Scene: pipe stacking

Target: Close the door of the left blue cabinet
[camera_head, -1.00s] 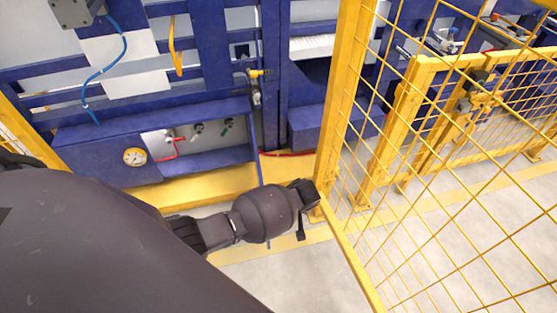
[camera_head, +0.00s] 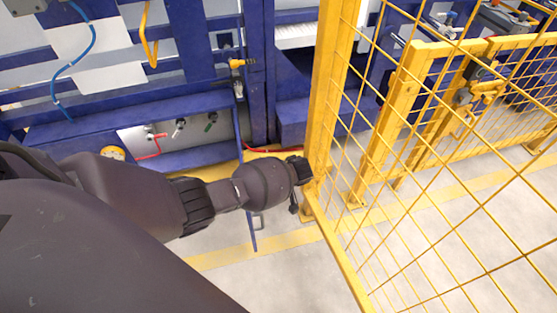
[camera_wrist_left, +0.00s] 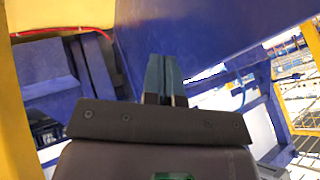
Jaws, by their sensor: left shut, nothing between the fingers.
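The left blue cabinet (camera_head: 140,108) is low at the left in the head view, with its front compartment open. Its blue door (camera_head: 240,130) stands open, seen nearly edge-on, and runs down behind my left arm. A small grey handle (camera_head: 260,222) shows on the door below the arm. My left gripper's fingers (camera_wrist_left: 163,75) are shut and empty in the wrist view. A broad blue panel (camera_wrist_left: 205,35), apparently the door, fills the view just beyond them. I cannot tell whether they touch it. The fingertips are not clear in the head view. My right gripper is out of view.
A yellow post (camera_head: 325,100) and mesh fence (camera_head: 420,200) stand close to the right of my left wrist. Red and green valves and a red hose (camera_head: 155,148) show inside the compartment. Free floor (camera_head: 300,270) lies below the door.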

